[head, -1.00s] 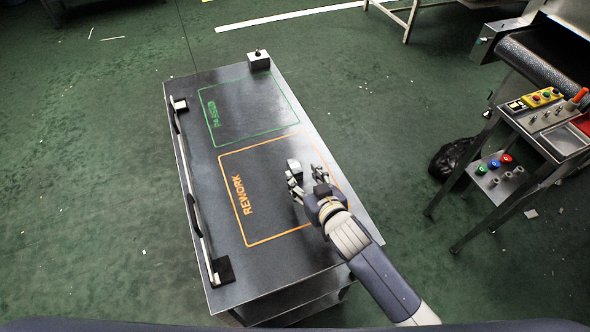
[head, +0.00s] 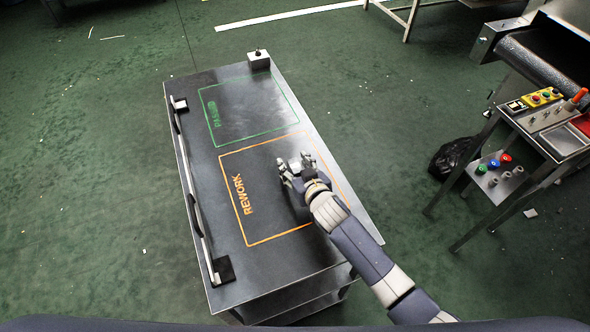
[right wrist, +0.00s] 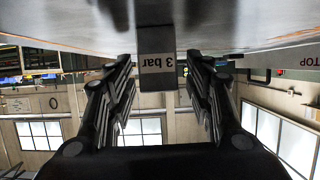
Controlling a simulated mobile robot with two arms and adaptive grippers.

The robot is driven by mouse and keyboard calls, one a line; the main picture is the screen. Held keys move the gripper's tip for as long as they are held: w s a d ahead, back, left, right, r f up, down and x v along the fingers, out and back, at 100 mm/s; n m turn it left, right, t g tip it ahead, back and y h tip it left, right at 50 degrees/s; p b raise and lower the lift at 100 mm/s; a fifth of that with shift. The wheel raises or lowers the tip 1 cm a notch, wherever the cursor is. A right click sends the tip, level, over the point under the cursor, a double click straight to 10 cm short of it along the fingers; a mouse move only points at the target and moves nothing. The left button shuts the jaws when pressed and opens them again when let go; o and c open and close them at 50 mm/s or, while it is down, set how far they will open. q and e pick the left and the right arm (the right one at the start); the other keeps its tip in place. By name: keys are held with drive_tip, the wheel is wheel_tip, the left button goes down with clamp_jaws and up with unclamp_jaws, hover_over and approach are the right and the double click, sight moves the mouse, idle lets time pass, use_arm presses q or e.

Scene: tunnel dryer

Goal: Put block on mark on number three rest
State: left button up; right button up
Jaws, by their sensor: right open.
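A grey block (right wrist: 157,85) with a label reading "3 bar", upside down in the right wrist view, stands against the table surface between my right fingers. In the head view it is small and mostly hidden by the hand. My right gripper (head: 296,170) is open on the table (head: 215,180), inside the orange REWORK outline near its top edge. In the right wrist view my right gripper (right wrist: 158,90) has a finger on each side of the block, with gaps visible. My left gripper is not in view. I cannot make out a number three rest or its mark.
A green outline (head: 250,140) lies above the orange one on the table. A small box with a knob (head: 258,62) stands at the table's top corner. A rail (head: 195,205) runs along the left edge.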

clamp_jaws()
drive_tip(key=shift+r, duration=0.15)
drive_tip(key=shift+r, duration=0.1)
